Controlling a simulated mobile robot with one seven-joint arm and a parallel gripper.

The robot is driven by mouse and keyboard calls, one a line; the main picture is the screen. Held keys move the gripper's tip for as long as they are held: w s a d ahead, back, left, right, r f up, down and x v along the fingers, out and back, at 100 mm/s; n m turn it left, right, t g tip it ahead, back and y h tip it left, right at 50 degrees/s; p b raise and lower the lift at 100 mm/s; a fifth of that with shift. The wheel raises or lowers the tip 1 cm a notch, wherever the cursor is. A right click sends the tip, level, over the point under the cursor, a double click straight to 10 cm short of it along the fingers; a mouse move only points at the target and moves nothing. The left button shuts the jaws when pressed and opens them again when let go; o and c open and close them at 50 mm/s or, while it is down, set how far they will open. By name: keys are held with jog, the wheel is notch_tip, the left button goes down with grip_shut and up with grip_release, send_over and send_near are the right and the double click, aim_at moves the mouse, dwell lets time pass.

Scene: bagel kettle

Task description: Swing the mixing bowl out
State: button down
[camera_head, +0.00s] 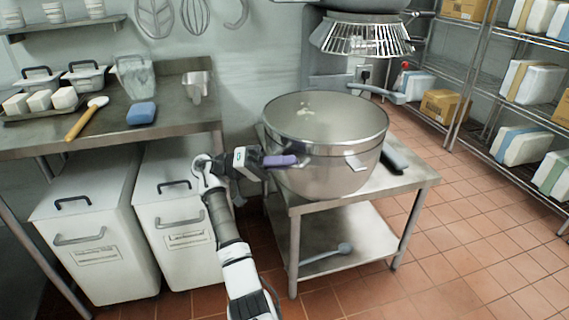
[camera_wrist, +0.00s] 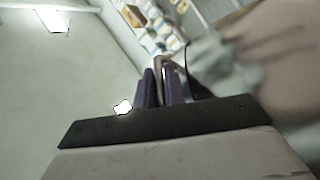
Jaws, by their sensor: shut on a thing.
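A large steel mixing bowl (camera_head: 325,155) stands upright over the low steel table, in front of the mixer (camera_head: 345,45). A handle sticks out on its left side and a bracket shows on its front wall. My gripper (camera_head: 293,160) reaches in from the left, its purple fingers at the bowl's left handle. In the wrist view the purple fingers (camera_wrist: 160,88) are shut on a thin grey piece, which fits the bowl handle. The bowl's blurred wall (camera_wrist: 285,60) fills the right side there. The exact grip point is partly hidden by the fingers.
The low steel table (camera_head: 408,182) has a dark object on its right and a ladle (camera_head: 325,254) on its lower shelf. White bins (camera_head: 170,215) stand left under a worktop (camera_head: 110,122). Wire shelves (camera_head: 480,80) line the right. Tiled floor (camera_head: 470,250) is clear at right.

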jog(key=shift+w+r, duration=0.1)
jog(key=shift+r, duration=0.1)
jog(key=c, duration=1.5)
grip_release()
jog(key=shift+f, duration=0.1)
jog(key=b+v, duration=0.7)
jog(key=v, duration=0.6)
jog(key=shift+a+f, duration=0.25)
jog(key=shift+a, duration=0.1)
